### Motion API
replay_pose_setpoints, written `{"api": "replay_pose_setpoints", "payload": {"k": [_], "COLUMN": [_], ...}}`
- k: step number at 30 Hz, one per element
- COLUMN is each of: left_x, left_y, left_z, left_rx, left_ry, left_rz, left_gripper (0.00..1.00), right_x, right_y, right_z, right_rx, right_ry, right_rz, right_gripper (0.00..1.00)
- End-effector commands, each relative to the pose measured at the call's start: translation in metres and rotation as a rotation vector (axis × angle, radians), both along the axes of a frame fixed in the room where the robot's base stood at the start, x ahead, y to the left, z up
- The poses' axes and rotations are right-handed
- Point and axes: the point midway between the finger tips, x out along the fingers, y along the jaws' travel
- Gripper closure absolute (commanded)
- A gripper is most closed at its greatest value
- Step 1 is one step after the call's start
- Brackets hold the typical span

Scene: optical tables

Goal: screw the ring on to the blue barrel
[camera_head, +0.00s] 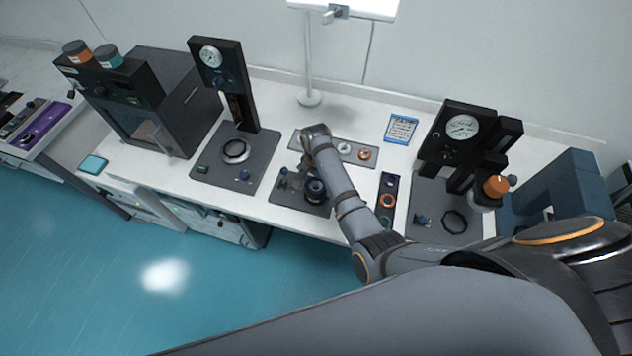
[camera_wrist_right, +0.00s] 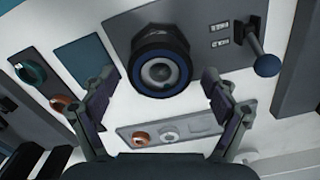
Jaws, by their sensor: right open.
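The blue barrel (camera_wrist_right: 160,93) shows in the wrist view as a dark round body with a blue rim and a grey centre, on a dark grey base plate (camera_wrist_right: 200,30). In the head view the barrel (camera_head: 316,190) stands just beside my right wrist. My right gripper (camera_wrist_right: 159,76) is open, with one finger on each side of the barrel in the picture and nothing between them; contact cannot be told. In the head view my right gripper (camera_head: 307,172) is mostly hidden by its own wrist. I cannot tell whether a ring sits on the barrel. My left gripper is out of view.
A grey strip (camera_wrist_right: 200,126) holds an orange ring (camera_wrist_right: 140,139) and a silver ring (camera_wrist_right: 168,137). A dark strip with coloured rings (camera_head: 388,200) lies to the right. A blue-knobbed lever (camera_wrist_right: 267,65) stands beside the barrel. Gauge stations (camera_head: 220,85) (camera_head: 462,127) flank the area.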

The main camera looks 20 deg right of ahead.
Motion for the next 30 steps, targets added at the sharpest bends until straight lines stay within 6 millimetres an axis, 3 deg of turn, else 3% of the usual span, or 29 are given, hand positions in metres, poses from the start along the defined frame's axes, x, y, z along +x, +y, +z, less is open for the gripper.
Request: {"api": "replay_pose_setpoints", "payload": {"k": [1, 15, 17, 23, 24, 30], "left_x": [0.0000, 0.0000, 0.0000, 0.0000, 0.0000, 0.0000], "left_y": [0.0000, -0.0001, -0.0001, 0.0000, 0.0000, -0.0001], "left_z": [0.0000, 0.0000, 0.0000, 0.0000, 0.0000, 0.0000], "left_rx": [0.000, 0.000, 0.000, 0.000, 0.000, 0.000], "left_ry": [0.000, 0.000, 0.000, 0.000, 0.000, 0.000], "left_rz": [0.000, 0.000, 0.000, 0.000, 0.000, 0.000], "left_gripper": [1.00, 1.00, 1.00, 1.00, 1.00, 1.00], "right_x": [0.0002, 0.0002, 0.0002, 0.0000, 0.0000, 0.0000], "right_y": [-0.0001, -0.0002, -0.0002, -0.0003, -0.0003, -0.0001], "right_z": [0.0002, 0.0002, 0.0001, -0.0004, -0.0005, -0.0004], "right_rx": [0.000, -0.001, -0.001, -0.001, -0.001, -0.001], "right_ry": [0.000, -0.001, -0.001, 0.000, 0.000, 0.000], "right_rz": [0.000, -0.011, -0.061, -0.462, -0.520, -0.508], "right_gripper": [0.15, 0.76, 0.76, 0.76, 0.31, 0.06]}}
